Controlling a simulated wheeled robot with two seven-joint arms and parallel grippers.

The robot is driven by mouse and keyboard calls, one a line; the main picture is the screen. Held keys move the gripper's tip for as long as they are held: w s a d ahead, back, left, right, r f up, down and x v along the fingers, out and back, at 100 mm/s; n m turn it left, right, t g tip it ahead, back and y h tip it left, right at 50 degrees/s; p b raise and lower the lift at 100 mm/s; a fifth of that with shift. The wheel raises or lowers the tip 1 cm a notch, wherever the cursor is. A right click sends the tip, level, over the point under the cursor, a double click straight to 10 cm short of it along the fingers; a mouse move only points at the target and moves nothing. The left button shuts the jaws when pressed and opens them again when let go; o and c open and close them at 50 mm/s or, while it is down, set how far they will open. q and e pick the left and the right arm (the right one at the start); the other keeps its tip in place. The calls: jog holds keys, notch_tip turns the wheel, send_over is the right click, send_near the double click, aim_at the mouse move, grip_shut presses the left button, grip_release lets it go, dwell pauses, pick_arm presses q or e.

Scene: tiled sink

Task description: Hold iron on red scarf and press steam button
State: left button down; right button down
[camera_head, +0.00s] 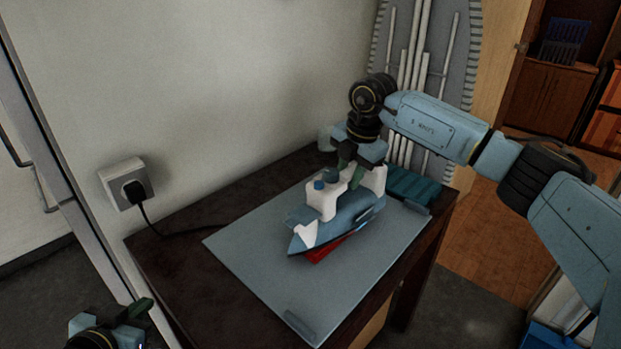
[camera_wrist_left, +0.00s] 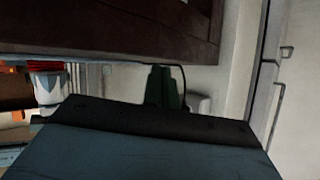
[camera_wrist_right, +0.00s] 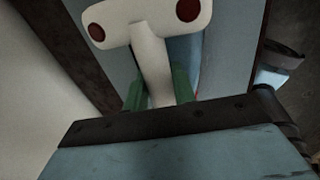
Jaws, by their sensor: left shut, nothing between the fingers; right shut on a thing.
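The blue and white iron (camera_head: 340,222) is over the red scarf (camera_head: 322,252) on the grey ironing mat, its pointed tip toward the front left. Only a small red strip of the scarf shows beneath it; the rest is hidden, and contact is hard to tell. My right gripper (camera_head: 351,174) is shut on the iron's white handle (camera_wrist_right: 150,62) from above. A small blue knob (camera_head: 319,185) sits on the front of the white handle; I cannot tell if it is the steam button. My left gripper (camera_head: 142,307) is shut and empty at the lower left, away from the iron; its fingers (camera_wrist_left: 165,88) show below the table edge.
The ironing mat (camera_head: 258,265) lies on a dark wooden table (camera_head: 160,262). A black plug sits in a wall socket (camera_head: 127,184), its cord running onto the table. A folded teal cloth (camera_head: 412,187) lies at the mat's far right. An ironing board (camera_head: 470,35) leans behind.

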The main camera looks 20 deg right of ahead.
pick_arm(q)
jog(key=w+d+r+m+h, duration=0.1)
jog(key=w+d+r+h, duration=0.15)
jog(key=r, duration=0.25)
jog(key=w+d+r+m+t+h, duration=0.1)
jog(key=d+r, duration=0.2)
jog(key=r, duration=0.1)
jog(key=w+d+r+m+h, duration=0.1)
jog(key=w+d+r, duration=0.15)
jog(key=r, duration=0.25)
jog(key=s+d+r+m+g+h, duration=0.1)
jog(key=s+d+r+g+h, duration=0.1)
jog(key=d, duration=0.7)
jog(key=s+d+r+m+g+h, duration=0.1)
jog(key=s+d+r+m+g, duration=0.1)
jog(key=s+d+r+g, duration=0.2)
jog(key=s+d+r, duration=0.1)
jog(key=d+r, duration=0.2)
jog(key=d, duration=0.2)
jog(key=shift+h, duration=0.35)
send_over(319, 185)
jog(key=a, duration=0.2)
notch_tip(319, 185, down, 2)
notch_tip(319, 185, down, 3)
jog(key=shift+s+f, duration=0.15)
jog(key=shift+f, duration=0.5)
